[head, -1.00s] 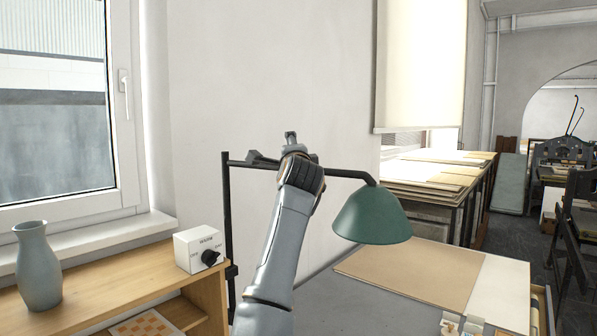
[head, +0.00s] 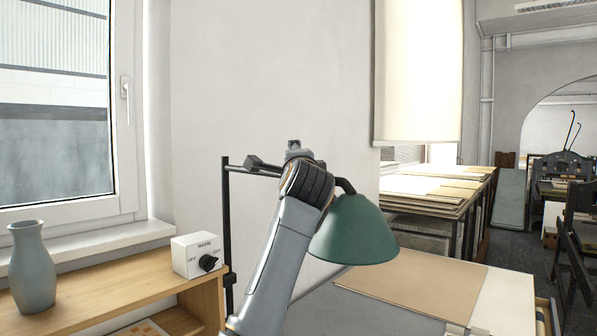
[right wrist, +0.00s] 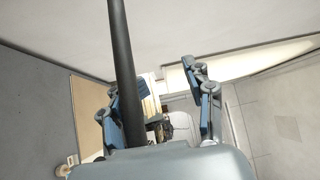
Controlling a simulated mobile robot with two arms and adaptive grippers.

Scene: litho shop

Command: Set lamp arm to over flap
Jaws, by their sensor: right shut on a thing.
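The lamp has a green shade (head: 352,232), a thin dark upright post (head: 227,205) and a dark lamp arm (head: 238,165) running from the post to the shade. My right gripper (head: 282,164) is shut on the lamp arm, and its wrist hides part of the arm near the shade. The dark rod (right wrist: 122,60) also shows in the right wrist view, passing by the gripper fingers (right wrist: 158,105). In the head view the shade hangs over the left part of a grey table with a tan board (head: 420,286). I cannot tell which part is the flap. My left gripper is out of view.
A wooden shelf (head: 95,285) at left carries a grey-blue vase (head: 32,268) and a white box with a black knob (head: 197,256). A pale wall (head: 270,80) stands behind the lamp. Stacked boards (head: 435,185) lie farther back at right.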

